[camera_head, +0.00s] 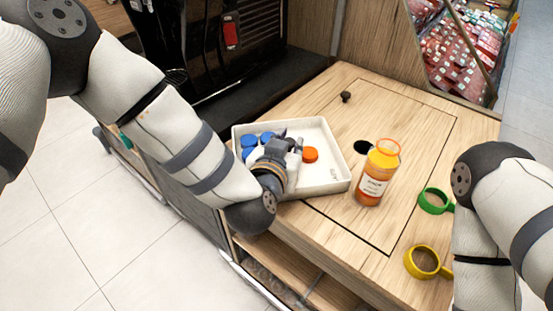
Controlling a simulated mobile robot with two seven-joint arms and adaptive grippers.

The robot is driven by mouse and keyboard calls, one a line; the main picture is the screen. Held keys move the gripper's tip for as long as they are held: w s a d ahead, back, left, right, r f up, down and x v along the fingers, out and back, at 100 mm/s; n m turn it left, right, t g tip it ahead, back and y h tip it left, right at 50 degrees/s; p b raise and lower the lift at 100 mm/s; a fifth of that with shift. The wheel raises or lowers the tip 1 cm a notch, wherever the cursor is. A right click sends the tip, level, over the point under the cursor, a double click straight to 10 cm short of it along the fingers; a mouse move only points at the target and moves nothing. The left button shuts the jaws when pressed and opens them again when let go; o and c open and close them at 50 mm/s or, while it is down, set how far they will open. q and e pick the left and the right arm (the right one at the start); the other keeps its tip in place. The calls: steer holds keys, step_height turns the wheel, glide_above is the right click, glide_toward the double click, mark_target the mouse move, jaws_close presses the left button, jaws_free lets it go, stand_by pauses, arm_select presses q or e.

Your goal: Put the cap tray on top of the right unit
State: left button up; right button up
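The cap tray (322,178) is a white, shallow, square tray. It sits at the left part of the wooden unit top. Several blue caps (249,141) lie in its left part, and an orange cap (310,155) lies near its middle. My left gripper (293,144) is over the tray's near left side, its arm crossing the near wall. The wrist hides its fingers in part, so I cannot tell whether it is open or touching the tray. My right arm comes in at the right edge, but its gripper is out of the picture.
An orange bottle (372,175) with a white label stands right of the tray, beside a dark round hole (363,147). A black knob (346,96) is farther back. A black machine (215,45) stands behind.

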arm_select(q)
jaws_close()
